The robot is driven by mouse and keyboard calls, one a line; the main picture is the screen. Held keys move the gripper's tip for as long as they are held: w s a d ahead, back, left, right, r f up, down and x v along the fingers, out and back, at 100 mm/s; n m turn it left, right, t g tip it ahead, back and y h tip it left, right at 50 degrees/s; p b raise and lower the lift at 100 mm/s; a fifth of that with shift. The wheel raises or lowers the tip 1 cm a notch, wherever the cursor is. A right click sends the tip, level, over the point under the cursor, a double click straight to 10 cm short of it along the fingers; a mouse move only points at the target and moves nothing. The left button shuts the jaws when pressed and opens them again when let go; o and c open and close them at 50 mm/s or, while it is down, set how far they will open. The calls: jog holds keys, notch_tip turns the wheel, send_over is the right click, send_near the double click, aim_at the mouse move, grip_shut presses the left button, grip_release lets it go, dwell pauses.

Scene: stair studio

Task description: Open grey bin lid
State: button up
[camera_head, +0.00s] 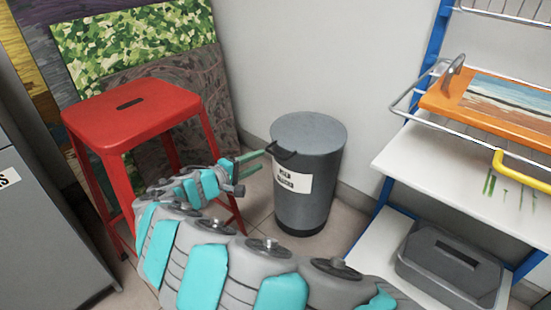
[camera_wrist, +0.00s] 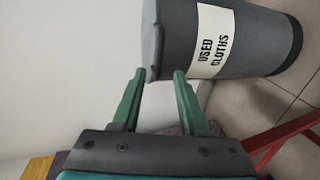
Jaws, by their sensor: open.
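The grey bin (camera_head: 322,205) stands upright on the tiled floor against the wall. Its flat lid (camera_head: 308,132) looks closed, with a dark handle (camera_head: 283,153) at the front left of the rim. A white label reads "USED CLOTHS" in the wrist view, where the bin (camera_wrist: 260,45) appears on its side. My gripper (camera_head: 264,160) is open, its green fingers pointing at the handle from the left. In the wrist view, the fingertips of my gripper (camera_wrist: 160,72) lie on either side of the lid's edge (camera_wrist: 153,40). I cannot tell whether they touch it.
A red stool (camera_head: 135,110) stands left of the bin, close to my arm; a leg shows in the wrist view (camera_wrist: 285,130). Painted panels lean behind it. A white shelf rack (camera_head: 440,165) with blue posts stands right, holding a grey toolbox (camera_head: 450,265). A grey cabinet is far left.

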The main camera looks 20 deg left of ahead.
aim_at(273, 154)
jog(key=x, duration=0.7)
jog(key=shift+w+d+b, duration=0.15)
jog(key=shift+w+b, duration=0.15)
jog(key=shift+b, duration=0.05)
jog(key=shift+c, duration=0.2)
grip_shut()
dwell(0.9)
